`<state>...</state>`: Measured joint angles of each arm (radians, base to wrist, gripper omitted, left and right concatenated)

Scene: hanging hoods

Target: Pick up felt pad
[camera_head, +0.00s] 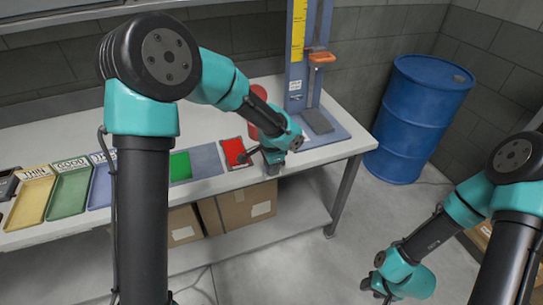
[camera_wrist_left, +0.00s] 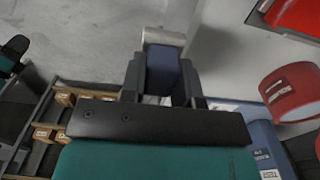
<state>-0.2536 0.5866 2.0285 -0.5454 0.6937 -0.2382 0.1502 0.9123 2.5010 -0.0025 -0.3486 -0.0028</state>
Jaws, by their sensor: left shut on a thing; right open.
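My left gripper (camera_head: 272,163) is over the front edge of the table, just right of a red panel. In the left wrist view the left gripper (camera_wrist_left: 162,80) is shut on a dark blue block with a pale grey, rounded end, which looks like the felt pad (camera_wrist_left: 162,58). The fingers sit on both sides of the block, and its lower part is hidden by the gripper body. In the head view the pad is mostly hidden by the gripper. My right gripper (camera_head: 376,286) is open and empty, low over the floor at the right.
The red panel (camera_head: 231,148) lies on the table (camera_head: 340,150). A red cylinder (camera_head: 258,96) stands behind my left gripper. A blue stand (camera_head: 296,65) with a yellow scale is at back right. Yellow (camera_head: 30,200) and green (camera_head: 68,192) trays lie left. A blue barrel (camera_head: 415,115) stands on the floor.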

